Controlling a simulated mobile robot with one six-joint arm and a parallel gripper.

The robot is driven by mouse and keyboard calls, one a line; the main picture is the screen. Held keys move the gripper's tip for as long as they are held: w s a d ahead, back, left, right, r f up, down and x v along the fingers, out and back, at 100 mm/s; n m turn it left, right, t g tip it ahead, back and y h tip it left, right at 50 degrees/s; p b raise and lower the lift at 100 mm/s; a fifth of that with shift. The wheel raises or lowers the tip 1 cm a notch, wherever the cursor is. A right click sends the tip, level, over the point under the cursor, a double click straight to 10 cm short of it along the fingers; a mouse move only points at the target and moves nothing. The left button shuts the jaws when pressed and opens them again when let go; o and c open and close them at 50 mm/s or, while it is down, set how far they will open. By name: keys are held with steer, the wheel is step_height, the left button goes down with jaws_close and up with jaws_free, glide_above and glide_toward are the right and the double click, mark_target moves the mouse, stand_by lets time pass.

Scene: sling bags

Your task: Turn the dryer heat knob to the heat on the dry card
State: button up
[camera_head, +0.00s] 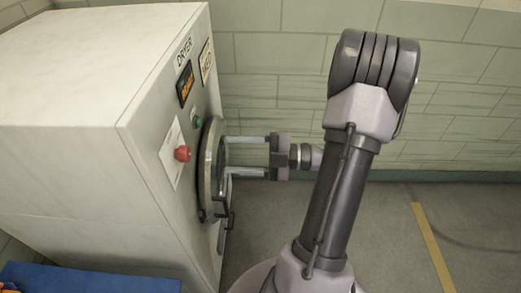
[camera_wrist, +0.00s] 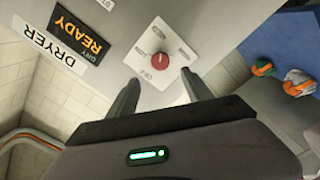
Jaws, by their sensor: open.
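The dryer (camera_head: 70,75) is a white cabinet with its front facing right in the head view. Its red heat knob (camera_head: 182,153) stands on a white plate; in the wrist view the knob (camera_wrist: 160,58) is near the middle of the dial plate (camera_wrist: 147,44), with OFF below it and LOW to its left. The knob's pointer is too small to read surely. A card (camera_head: 205,61) above the display seems to read MED; only its edge shows in the wrist view. My gripper (camera_head: 228,155) is open and empty, fingers toward the dryer front, one on either side of the knob's line, apart from it.
A READY display (camera_wrist: 78,36) and a DRYER label (camera_wrist: 54,48) are beside the dial. A round door (camera_head: 213,165) with a dark handle projects below the knob. A blue surface (camera_wrist: 292,45) bears orange and green bundles (camera_wrist: 298,83). Floor at right is clear.

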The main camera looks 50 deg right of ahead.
steer(key=p+v, duration=0.1)
steer(key=v, duration=0.5)
steer(key=shift+s, duration=0.15)
steer(key=w+d+r+m+h+b, duration=0.1)
steer(key=w+r+m+h+b, duration=0.1)
steer(key=w+r+m+h, duration=0.6)
steer(key=w+d+r+m+h+b, duration=0.15)
steer(key=w+m+h, duration=0.35)
steer(key=w, duration=0.7)
steer(key=s+a+f+m+g+y+b, duration=0.1)
steer(key=s+a+f+m+g, duration=0.1)
steer(key=s+a, duration=0.5)
steer(key=s+a+f+m+g+y, duration=0.1)
steer(key=s+a+f+m+g, duration=0.1)
steer(key=s+a, duration=0.6)
steer(key=s+a+f+m+g+y+b, duration=0.1)
steer(key=s+a+m, duration=0.5)
steer(key=a, duration=0.9)
steer(key=s+f+g+y, duration=0.1)
steer(key=s+f+g, duration=0.1)
steer(key=g, duration=0.1)
steer(key=shift+b, duration=0.3)
